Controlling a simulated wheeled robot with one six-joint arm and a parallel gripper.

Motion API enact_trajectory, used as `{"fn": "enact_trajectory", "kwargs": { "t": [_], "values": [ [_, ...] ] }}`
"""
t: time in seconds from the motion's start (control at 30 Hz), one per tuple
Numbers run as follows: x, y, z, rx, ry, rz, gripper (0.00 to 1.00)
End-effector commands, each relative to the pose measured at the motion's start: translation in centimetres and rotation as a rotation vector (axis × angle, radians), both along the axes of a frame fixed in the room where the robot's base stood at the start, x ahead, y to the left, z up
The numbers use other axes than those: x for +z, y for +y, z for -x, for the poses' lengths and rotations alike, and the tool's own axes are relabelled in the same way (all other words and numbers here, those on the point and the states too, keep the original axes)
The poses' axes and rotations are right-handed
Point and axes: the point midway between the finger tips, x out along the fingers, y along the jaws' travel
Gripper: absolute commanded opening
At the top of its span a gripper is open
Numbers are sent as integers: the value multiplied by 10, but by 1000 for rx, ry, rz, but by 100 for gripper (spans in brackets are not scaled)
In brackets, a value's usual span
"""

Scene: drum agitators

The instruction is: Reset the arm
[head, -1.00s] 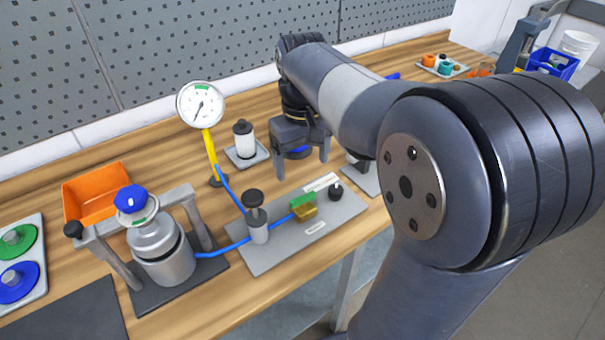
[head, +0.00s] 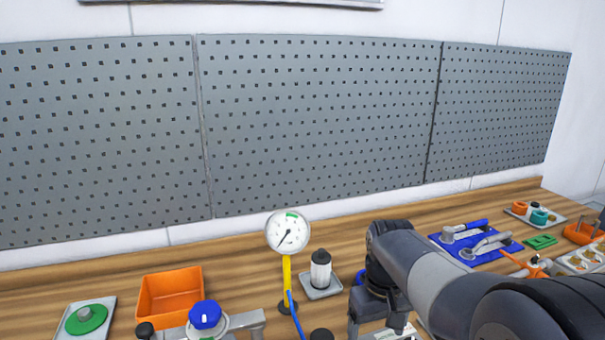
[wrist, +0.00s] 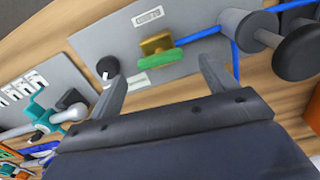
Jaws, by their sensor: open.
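My gripper (wrist: 168,84) is open and empty in the wrist view, its two fingers spread above the bench. Beyond its fingers lies a grey plate (wrist: 195,28) with a green and gold block (wrist: 158,52), a small black knob (wrist: 108,68) and a blue hose (wrist: 236,62). In the head view my gripper (head: 378,326) shows at the lower edge, right of the white canister, with its fingertips partly cut off. My arm extends from it to the lower right corner.
A pressure gauge (head: 288,232) on a yellow stem stands left of my gripper, beside a white canister (head: 320,270). An orange bin (head: 170,294) is at left. A blue tool tray (head: 478,241) lies at right. A pegboard (head: 320,120) backs the bench.

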Motion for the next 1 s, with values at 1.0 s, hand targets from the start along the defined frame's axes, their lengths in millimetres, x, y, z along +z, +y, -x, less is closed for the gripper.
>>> {"fn": "enact_trajectory", "kwargs": {
  "t": [1.0],
  "values": [
    [-6,0,-1,1,-5,0,80]
  ]
}}
